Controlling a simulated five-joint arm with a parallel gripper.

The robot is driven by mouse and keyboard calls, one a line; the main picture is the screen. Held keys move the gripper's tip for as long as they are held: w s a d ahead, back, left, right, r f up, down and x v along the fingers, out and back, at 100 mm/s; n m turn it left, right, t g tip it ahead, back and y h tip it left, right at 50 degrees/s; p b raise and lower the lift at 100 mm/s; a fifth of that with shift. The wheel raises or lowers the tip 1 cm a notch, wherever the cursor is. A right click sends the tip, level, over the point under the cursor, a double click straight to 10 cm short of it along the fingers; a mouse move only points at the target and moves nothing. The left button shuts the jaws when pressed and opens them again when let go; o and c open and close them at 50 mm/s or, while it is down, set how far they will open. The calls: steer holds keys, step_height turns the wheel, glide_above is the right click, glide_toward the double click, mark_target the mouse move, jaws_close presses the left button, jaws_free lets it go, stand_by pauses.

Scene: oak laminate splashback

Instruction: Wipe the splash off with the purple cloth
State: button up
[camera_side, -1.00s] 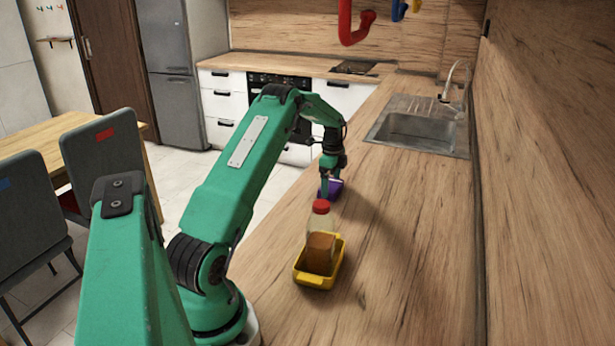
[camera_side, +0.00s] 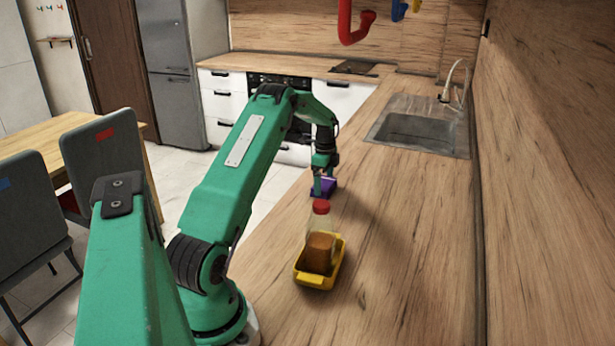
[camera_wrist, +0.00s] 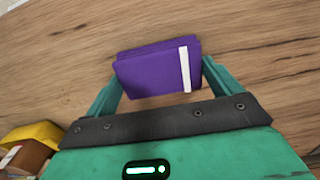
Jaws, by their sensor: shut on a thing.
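The purple cloth (camera_side: 327,187) is a folded pad with a white stripe near one end, which shows in the wrist view (camera_wrist: 150,72). My gripper (camera_side: 322,190) points down over the left edge of the wooden counter. Its two fingers (camera_wrist: 158,85) are shut on the cloth, one at each side. The cloth is at or just above the counter; I cannot tell whether it touches. No splash can be made out on the wood in either view.
A yellow tray (camera_side: 331,277) holding a bottle with a red cap (camera_side: 320,207) stands nearer the side camera. A sink (camera_side: 416,131) is set in the counter further back. The wooden splashback (camera_side: 530,150) rises on the right. The counter's middle is clear.

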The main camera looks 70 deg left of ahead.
stand_by(0.4)
steer(key=shift+w+d+f, duration=0.15)
steer(key=shift+w+d, duration=0.45)
steer(key=shift+d, duration=0.05)
steer(key=shift+d, duration=0.1)
steer(key=shift+w+d, duration=0.1)
steer(key=shift+w, duration=0.05)
steer(key=shift+w+d, duration=0.5)
steer(key=shift+d, duration=0.1)
steer(key=shift+w+d+r, duration=0.2)
steer(key=shift+w+d, duration=0.3)
steer(key=shift+w, duration=0.15)
steer(key=shift+s+a, duration=0.1)
